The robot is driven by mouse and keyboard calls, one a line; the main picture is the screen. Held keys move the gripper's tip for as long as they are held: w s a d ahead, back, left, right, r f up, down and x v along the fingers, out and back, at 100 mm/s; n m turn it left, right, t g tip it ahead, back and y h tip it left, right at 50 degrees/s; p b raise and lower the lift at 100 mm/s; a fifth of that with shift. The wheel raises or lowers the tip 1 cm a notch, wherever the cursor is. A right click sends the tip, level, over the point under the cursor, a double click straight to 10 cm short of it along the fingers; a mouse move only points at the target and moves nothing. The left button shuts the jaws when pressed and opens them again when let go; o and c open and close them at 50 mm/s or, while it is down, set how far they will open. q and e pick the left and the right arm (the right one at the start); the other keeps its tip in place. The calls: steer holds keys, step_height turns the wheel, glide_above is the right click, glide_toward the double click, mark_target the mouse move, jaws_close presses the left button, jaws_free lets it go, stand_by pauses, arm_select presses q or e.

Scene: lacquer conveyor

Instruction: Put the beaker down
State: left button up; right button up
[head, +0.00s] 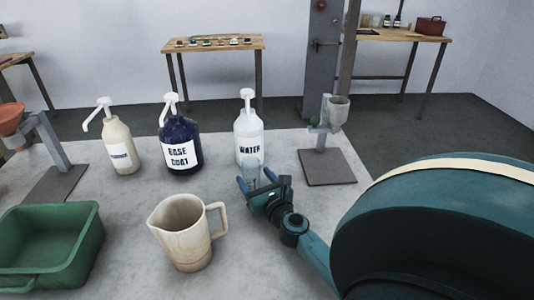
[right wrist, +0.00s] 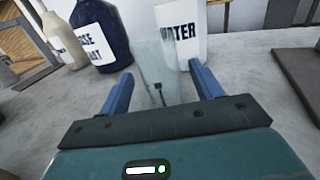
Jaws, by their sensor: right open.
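The beaker is a clear glass vessel (head: 251,172) in front of the white WATER pump bottle (head: 248,130) on the grey table. It also shows in the right wrist view (right wrist: 154,58), between the two blue fingers. My right gripper (head: 264,183) is open, with one finger on each side of the beaker and a gap visible beside the glass. The beaker's base is partly hidden by the gripper, and it appears to stand on the table. My left gripper is not in view.
A dark BASE COAT bottle (head: 180,143) and a cream pump bottle (head: 119,142) stand to the left. A beige jug (head: 184,237) and a green tub (head: 92,238) are nearer. A stand (head: 327,168) is at the right. Table between jug and gripper is clear.

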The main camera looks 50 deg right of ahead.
steer(key=b+v, duration=0.1)
steer(key=v, duration=0.7)
steer(key=shift+s, duration=0.1)
steer(key=shift+s+a, duration=0.15)
steer(key=shift+s, duration=0.25)
